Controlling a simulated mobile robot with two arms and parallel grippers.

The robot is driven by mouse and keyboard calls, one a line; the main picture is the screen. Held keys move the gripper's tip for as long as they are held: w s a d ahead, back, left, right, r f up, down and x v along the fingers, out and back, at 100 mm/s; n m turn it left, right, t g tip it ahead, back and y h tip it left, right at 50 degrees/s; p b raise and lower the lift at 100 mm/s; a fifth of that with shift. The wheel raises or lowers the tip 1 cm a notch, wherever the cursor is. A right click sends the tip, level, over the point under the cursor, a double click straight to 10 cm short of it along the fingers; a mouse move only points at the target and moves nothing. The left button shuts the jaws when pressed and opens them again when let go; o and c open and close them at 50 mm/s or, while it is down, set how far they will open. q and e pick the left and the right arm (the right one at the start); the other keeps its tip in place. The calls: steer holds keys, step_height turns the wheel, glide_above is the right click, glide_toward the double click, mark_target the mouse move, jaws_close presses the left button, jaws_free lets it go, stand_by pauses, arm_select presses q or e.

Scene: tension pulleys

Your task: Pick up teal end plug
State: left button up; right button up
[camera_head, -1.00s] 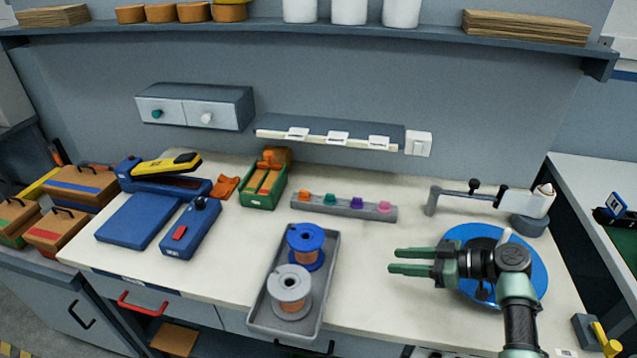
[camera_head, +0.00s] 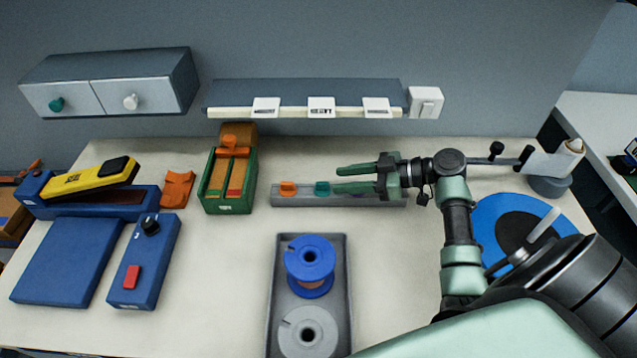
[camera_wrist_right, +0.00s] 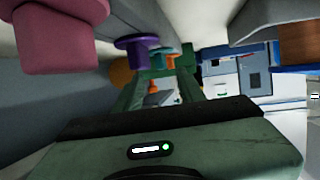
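The teal end plug (camera_head: 322,187) stands in the grey rack (camera_head: 292,200), just right of the orange plug (camera_head: 288,188). My right gripper (camera_head: 339,179) is open, its two green fingers pointing left over the rack. The fingertips are close to the teal plug's right side; no contact can be made out. The hand covers the purple and pink plugs in the head view. In the right wrist view, the pink plug (camera_wrist_right: 60,35) and purple plug (camera_wrist_right: 137,42) are near, with a bit of teal plug (camera_wrist_right: 164,50) behind. My left gripper is out of view.
A grey tray (camera_head: 340,300) with a blue spool (camera_head: 311,258) and a grey spool (camera_head: 308,332) lies in front of the rack. A green box (camera_head: 230,205) stands left of it. A wall shelf with labels (camera_head: 300,95) is behind. Bench between box and tray is clear.

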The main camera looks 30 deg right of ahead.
mark_target(325, 184)
steer(key=shift+w+a, duration=0.3)
steer(key=shift+a, duration=0.2)
steer(key=p+x, duration=0.2)
steer(key=x, duration=0.2)
steer(key=shift+a+f+p, duration=0.25)
steer(key=shift+p, duration=0.05)
steer(key=shift+w+a+f, duration=0.2)
jaws_close()
